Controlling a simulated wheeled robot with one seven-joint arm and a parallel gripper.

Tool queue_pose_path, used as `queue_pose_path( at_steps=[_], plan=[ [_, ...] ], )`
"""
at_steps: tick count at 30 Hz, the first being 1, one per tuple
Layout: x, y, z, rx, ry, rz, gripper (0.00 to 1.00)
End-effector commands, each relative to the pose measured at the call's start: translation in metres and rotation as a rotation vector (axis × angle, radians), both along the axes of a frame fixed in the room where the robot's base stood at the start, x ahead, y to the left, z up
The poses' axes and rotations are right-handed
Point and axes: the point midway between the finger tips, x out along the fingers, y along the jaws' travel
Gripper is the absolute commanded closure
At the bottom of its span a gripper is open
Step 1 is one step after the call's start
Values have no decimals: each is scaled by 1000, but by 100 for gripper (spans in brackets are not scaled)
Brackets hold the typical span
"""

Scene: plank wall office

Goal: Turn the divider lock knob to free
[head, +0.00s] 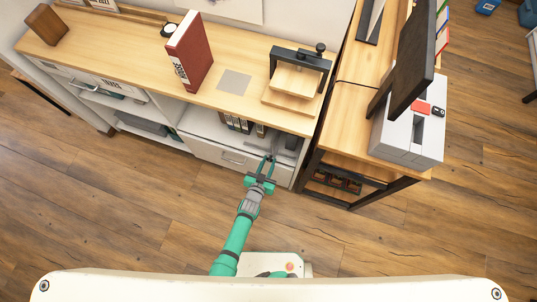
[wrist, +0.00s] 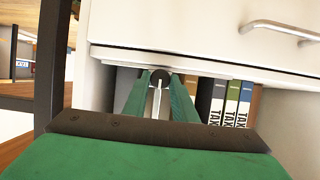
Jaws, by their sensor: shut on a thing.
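The divider lock knob (wrist: 159,77) shows in the wrist view as a small dark rounded piece with a light bar between my fingers. My gripper (wrist: 158,92) is shut on it, with one green finger on each side. The knob is too small and too covered by the fingers there to make out. I cannot tell which way the knob is turned. No marking for free is readable.
Several binders (wrist: 231,100) stand in the shelf close beside the fingers. A white drawer front (head: 229,157) with a bar handle lies near the gripper. A dark-legged desk (head: 352,124) stands at the right. The wooden floor in front is clear.

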Motion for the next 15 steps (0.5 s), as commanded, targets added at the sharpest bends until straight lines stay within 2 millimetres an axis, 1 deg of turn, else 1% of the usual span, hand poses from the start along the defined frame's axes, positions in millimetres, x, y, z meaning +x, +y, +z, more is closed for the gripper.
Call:
queue_pose_path(
  at_steps=[14,15],
  plan=[
    [-1,3,-1,-27,13,2,98],
    [-1,3,-1,-27,13,2,66]
  ],
)
